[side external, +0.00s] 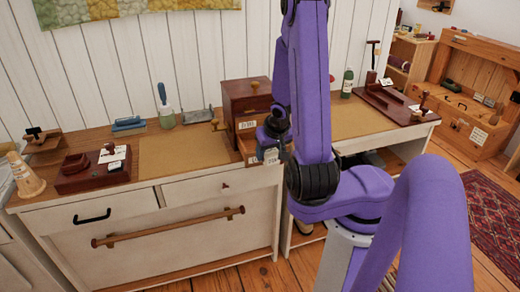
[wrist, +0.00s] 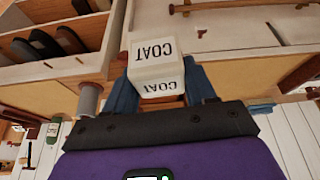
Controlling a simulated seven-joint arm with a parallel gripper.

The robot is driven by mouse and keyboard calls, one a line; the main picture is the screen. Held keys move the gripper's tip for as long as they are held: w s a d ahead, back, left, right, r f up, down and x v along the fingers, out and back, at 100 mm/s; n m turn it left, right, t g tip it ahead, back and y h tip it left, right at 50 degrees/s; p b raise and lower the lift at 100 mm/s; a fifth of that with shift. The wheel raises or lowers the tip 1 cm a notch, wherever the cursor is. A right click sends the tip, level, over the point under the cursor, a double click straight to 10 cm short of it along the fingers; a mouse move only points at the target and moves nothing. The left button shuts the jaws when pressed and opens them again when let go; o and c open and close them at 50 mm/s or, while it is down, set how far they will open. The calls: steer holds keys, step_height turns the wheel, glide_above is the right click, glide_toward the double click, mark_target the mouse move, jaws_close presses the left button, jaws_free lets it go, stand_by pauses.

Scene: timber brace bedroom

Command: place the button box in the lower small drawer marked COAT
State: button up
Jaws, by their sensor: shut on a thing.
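A small white box (wrist: 152,52) with COAT on two faces is between my gripper's blue fingers (wrist: 160,88) in the wrist view. My gripper is shut on it. In the side external view my gripper (side external: 272,146) is in front of the dark red-brown small drawer cabinet (side external: 240,96), by its lower right part. The pale box (side external: 270,156) shows small below the fingers there. A lighter wooden lower drawer front (side external: 246,147) shows beside it, partly hidden by my arm. White labels on the cabinet are too small to read. I cannot tell whether the box touches the drawer.
The cabinet stands on a long wooden worktop. A tan mat (side external: 185,150) lies to its left, and a green bottle (side external: 347,82) stands to its right. A dark wooden tray (side external: 95,172) with a stamp sits at the far left. The bench's front drawer (side external: 222,186) is below.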

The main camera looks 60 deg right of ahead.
steer(key=s+a, duration=0.2)
steer(key=s, duration=0.5)
steer(key=shift+w+d+f+t+h, duration=1.1)
steer(key=shift+w+d+h, duration=0.1)
steer(key=shift+w+d, duration=6.2)
steer(key=shift+m, duration=0.4)
steer(key=shift+w+d+f, duration=0.15)
steer(key=shift+d+f, duration=0.1)
steer(key=shift+f, duration=0.75)
steer(key=shift+w+d+f, duration=0.2)
steer(key=shift+f, duration=0.8)
steer(key=shift+w+d+f, duration=0.15)
steer(key=shift+d+f, duration=0.1)
steer(key=shift+f, duration=0.75)
steer(key=shift+w+d+r, duration=0.15)
steer(key=shift+w+d+r+g+y, duration=0.1)
steer(key=shift+w+d+g+y, duration=0.1)
steer(key=shift+g+y, duration=0.35)
steer(key=shift+w+d+g+y, duration=0.15)
steer(key=shift+g+y, duration=0.4)
steer(key=shift+f, duration=0.85)
steer(key=shift+f, duration=0.15)
